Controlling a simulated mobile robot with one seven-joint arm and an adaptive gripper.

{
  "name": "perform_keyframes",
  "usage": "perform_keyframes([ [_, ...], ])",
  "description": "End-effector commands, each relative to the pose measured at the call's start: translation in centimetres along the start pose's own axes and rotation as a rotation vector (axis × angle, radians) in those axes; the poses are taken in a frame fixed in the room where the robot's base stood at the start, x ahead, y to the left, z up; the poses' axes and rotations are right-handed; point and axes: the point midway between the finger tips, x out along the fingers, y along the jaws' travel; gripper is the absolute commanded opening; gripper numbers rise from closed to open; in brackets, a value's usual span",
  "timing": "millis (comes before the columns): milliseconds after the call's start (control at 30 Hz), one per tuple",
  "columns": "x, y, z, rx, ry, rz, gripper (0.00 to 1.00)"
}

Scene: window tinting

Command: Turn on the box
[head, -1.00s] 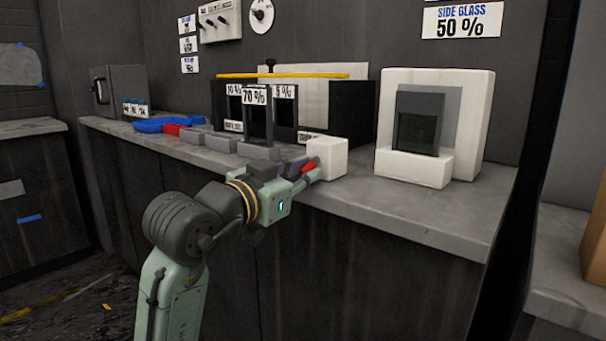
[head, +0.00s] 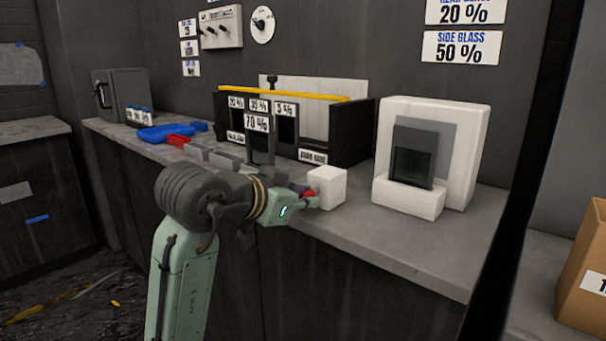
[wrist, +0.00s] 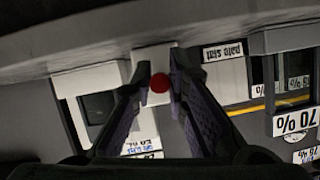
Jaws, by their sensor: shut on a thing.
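A small white box (head: 327,187) stands near the counter's front edge. In the wrist view part of this box (wrist: 152,58) shows behind the fingertips. A round red knob (wrist: 160,82) lies between my fingertips in front of the box. My gripper (head: 304,197) is at the left side of the box in the head view, with red showing at its tips. In the wrist view my gripper (wrist: 160,90) has its dark fingers drawn together around the red knob. The exact contact is partly hidden by the fingers.
A white stand (head: 465,155) holding a dark glass panel (head: 412,155) is to the right. A black rack (head: 350,125) with percentage-labelled samples stands behind. Grey blocks (head: 197,151) and a blue tool (head: 165,133) lie to the left. The counter's front right (head: 420,245) is clear.

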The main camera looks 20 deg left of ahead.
Motion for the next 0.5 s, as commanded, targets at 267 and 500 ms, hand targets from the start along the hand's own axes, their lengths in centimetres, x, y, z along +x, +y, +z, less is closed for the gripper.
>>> perform_keyframes([
  [267,-0.63,-0.32,-1.94,0.021,-0.242,0.047,0.0],
  [500,-0.67,-0.43,-2.33,0.034,-0.377,0.069,0.0],
])
